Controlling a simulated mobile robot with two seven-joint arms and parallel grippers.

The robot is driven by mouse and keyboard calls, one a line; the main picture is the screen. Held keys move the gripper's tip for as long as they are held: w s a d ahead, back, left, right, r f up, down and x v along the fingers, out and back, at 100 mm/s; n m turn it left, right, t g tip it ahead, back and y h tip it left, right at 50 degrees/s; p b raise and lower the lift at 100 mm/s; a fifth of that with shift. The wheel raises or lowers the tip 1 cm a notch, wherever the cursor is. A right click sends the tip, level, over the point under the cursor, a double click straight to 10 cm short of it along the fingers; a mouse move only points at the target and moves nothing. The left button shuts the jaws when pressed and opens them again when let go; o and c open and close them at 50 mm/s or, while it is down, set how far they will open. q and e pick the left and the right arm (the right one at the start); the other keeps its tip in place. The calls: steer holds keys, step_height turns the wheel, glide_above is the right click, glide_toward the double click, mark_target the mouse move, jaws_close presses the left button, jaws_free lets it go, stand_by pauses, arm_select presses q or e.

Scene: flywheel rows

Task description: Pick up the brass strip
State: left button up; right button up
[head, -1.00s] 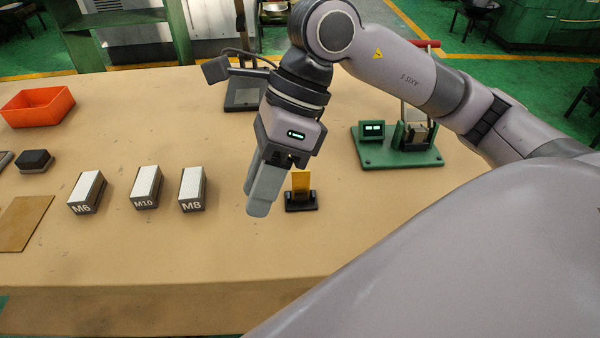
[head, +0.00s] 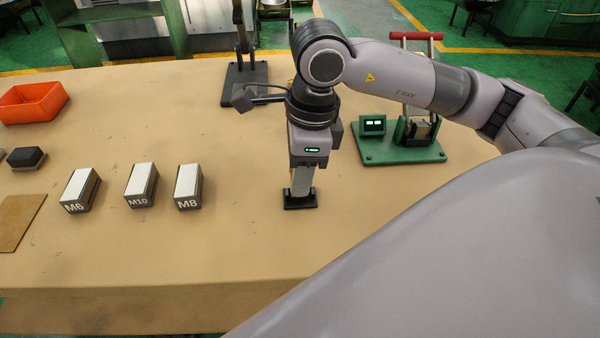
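My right gripper (head: 301,192) points straight down at the small black holder (head: 300,204) on the workbench. Its fingers are seen edge-on, one in front of the other, with the tips at the holder. The yellow brass strip, which stood upright in this holder earlier, is hidden behind the fingers. I cannot tell whether the fingers are open or shut on it. My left gripper is not in view.
Blocks marked M6 (head: 80,190), M10 (head: 141,185) and M8 (head: 188,187) stand left of the holder. A green fixture (head: 401,153) is at the right, a dark stand (head: 245,83) behind. An orange bin (head: 33,103) is far left. The bench front (head: 200,260) is clear.

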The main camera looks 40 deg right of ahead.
jaws_close()
steer(key=shift+r, duration=0.1)
